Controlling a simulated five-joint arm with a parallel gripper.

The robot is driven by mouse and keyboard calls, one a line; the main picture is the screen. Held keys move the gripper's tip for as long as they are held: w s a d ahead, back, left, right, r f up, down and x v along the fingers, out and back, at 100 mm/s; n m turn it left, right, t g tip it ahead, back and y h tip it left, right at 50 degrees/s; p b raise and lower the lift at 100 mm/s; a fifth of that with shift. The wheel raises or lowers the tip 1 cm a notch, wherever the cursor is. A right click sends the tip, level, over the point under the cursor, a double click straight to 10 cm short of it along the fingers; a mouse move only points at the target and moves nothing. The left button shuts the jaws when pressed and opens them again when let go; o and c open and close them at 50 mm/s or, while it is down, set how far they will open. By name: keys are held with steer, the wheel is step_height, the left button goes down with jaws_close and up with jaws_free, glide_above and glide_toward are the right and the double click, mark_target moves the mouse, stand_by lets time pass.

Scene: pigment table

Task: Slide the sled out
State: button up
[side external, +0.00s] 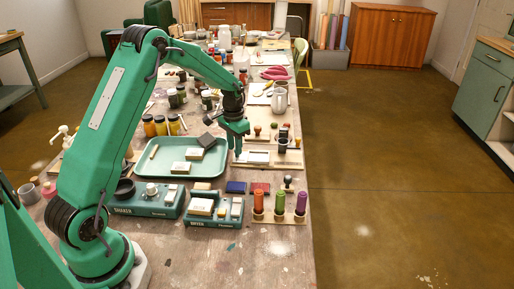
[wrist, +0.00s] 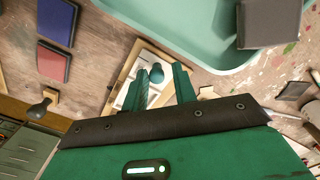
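What may be the sled, a pale wood frame with a white panel (side external: 257,156), lies on the table just right of the green tray. In the wrist view, the wood frame (wrist: 124,76) shows beyond my fingers, partly hidden by them. My gripper (side external: 237,156) points down at the left end of this piece. In the wrist view my gripper (wrist: 160,78) has its two green fingers apart.
The green tray (side external: 152,171) holds pale blocks and a dark block, close left of my gripper. Blue and red pads (side external: 236,187) and a rack of orange, green and purple pieces (side external: 279,203) stand nearer the camera. A white mug (side external: 279,101) and jars stand farther back.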

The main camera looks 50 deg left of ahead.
steer(key=shift+o, duration=0.9)
steer(key=shift+d, duration=0.1)
steer(key=shift+r, duration=3.85)
steer(key=shift+r, duration=0.15)
